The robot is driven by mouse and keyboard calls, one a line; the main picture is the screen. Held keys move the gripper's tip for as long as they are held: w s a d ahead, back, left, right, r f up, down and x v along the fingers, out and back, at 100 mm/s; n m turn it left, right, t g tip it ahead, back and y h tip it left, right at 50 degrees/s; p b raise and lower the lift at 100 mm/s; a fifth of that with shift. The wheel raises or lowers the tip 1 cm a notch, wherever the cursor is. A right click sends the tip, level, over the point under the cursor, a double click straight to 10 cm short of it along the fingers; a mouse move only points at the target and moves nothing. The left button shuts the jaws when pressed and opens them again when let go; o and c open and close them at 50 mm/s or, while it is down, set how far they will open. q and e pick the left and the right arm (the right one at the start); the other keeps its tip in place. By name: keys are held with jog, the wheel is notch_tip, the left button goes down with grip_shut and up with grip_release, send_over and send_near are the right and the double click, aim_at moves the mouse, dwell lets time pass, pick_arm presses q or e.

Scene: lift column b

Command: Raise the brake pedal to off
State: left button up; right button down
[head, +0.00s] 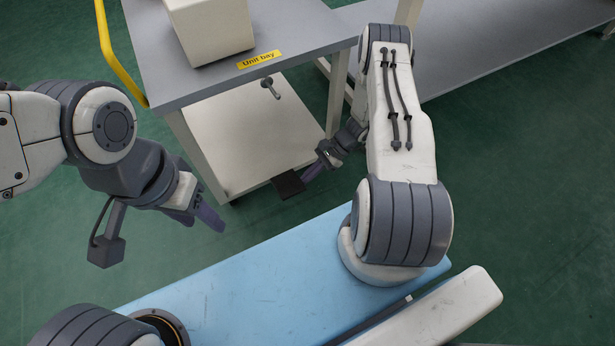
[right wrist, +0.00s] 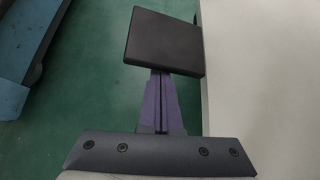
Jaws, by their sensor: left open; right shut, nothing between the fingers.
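The brake pedal is a flat black plate (head: 288,184) low at the front of the white cart below the grey top. In the right wrist view the pedal (right wrist: 164,42) lies just beyond the fingertips, covering their far end. My right gripper (head: 318,170) is shut and empty, its fingertips at the pedal's edge; in the right wrist view its purple fingers (right wrist: 161,100) are together. I cannot tell whether they touch the pedal or lie under it.
The cart (head: 245,140) has a grey top with a yellow "Unit bay" label (head: 259,60), a pale box (head: 210,28), a yellow rail (head: 118,60) and a grey lever-like handle (head: 270,88) on its front. Green floor (head: 270,215) is open in front. A grey bench (head: 480,45) stands behind right.

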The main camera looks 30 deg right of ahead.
jog(key=shift+r, duration=0.1)
dwell(0.5)
notch_tip(320, 180, down, 5)
jog(key=s+b, duration=0.1)
jog(key=b, duration=0.2)
jog(key=w+p+v, duration=0.1)
jog(key=p+v, duration=0.3)
jog(key=v, duration=0.6)
jog(key=shift+w+r, duration=0.2)
jog(key=shift+r, duration=0.15)
